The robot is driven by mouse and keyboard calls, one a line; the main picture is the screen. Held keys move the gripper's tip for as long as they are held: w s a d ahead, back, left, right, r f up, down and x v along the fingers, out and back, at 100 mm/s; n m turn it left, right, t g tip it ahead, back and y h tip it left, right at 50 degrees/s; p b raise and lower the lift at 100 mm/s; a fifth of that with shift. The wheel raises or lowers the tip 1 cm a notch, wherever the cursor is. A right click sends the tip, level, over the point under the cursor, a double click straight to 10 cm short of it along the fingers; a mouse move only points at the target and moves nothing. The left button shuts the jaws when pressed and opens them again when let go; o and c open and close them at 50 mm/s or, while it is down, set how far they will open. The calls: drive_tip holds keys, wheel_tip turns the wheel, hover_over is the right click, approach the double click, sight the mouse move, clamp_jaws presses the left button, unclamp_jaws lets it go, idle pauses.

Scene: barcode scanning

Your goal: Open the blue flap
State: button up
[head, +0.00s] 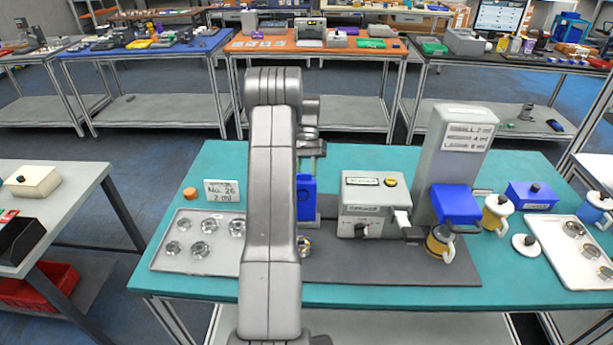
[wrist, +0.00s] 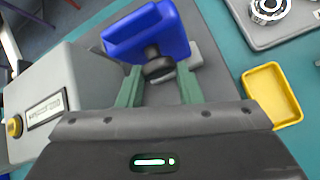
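The blue flap (wrist: 150,32) fills the upper middle of the wrist view and has a dark knob (wrist: 158,66) on its near side. My gripper (wrist: 159,72) has two green fingers spread to either side of this knob, with small gaps seen between knob and fingers. It is open and holds nothing. In the head view the blue flap (head: 306,198) stands left of the grey box, partly hidden by my arm. My fingertips and the knob cannot be made out there.
The grey box (head: 374,209) with a yellow button stands close to the right of the flap. A tray of metal parts (head: 176,261) lies left. A tall grey dispenser (head: 455,150) with a blue head stands further right. A yellow dish (wrist: 272,94) lies right in the wrist view.

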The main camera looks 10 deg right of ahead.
drive_tip(key=o, duration=0.4)
drive_tip(key=shift+a+f, duration=0.3)
drive_tip(key=shift+a, duration=0.05)
drive_tip(key=shift+c, duration=0.2)
drive_tip(key=shift+o, duration=0.2)
drive_tip(key=shift+a, duration=0.15)
drive_tip(key=shift+d+r, duration=0.2)
drive_tip(key=shift+r, duration=0.1)
